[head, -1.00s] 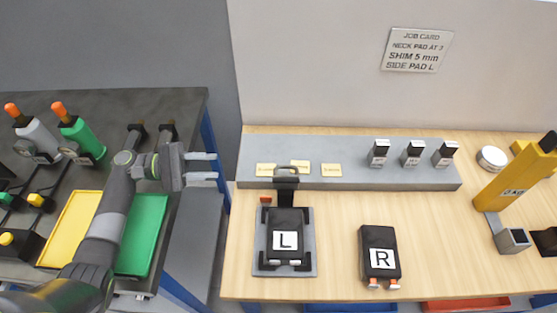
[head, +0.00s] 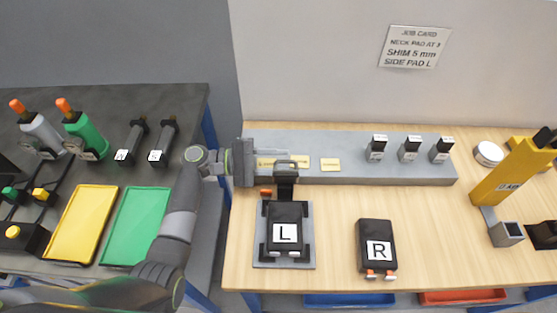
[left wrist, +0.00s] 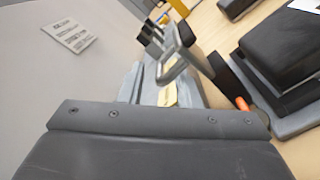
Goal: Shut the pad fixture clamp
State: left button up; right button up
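The pad fixture (head: 262,225) is a grey plate with black jaws on the wooden bench. A black pad marked L (head: 286,214) lies in it. The clamp lever (head: 287,178) stands raised at the fixture's back, with a loop handle on top. The loop handle also shows close up in the left wrist view (left wrist: 172,73). My left gripper (head: 282,156) is just left of and behind the handle, fingers pointing right, apparently apart from it. Its finger gap is not clear, and the left wrist view shows no fingertips. My right gripper is not in view.
A second pad marked R (head: 377,235) lies to the right. A grey ledge (head: 350,172) with yellow labels and several small dark-topped blocks runs behind the fixture. An orange piece (head: 266,193) sits beside the lever. A yellow tool (head: 510,185) stands far right.

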pick_arm(q)
jog(key=shift+d, duration=0.25)
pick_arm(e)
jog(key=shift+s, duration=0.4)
pick_arm(q)
grip_shut()
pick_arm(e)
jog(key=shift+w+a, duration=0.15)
pick_arm(q)
jog(key=shift+r, duration=0.1)
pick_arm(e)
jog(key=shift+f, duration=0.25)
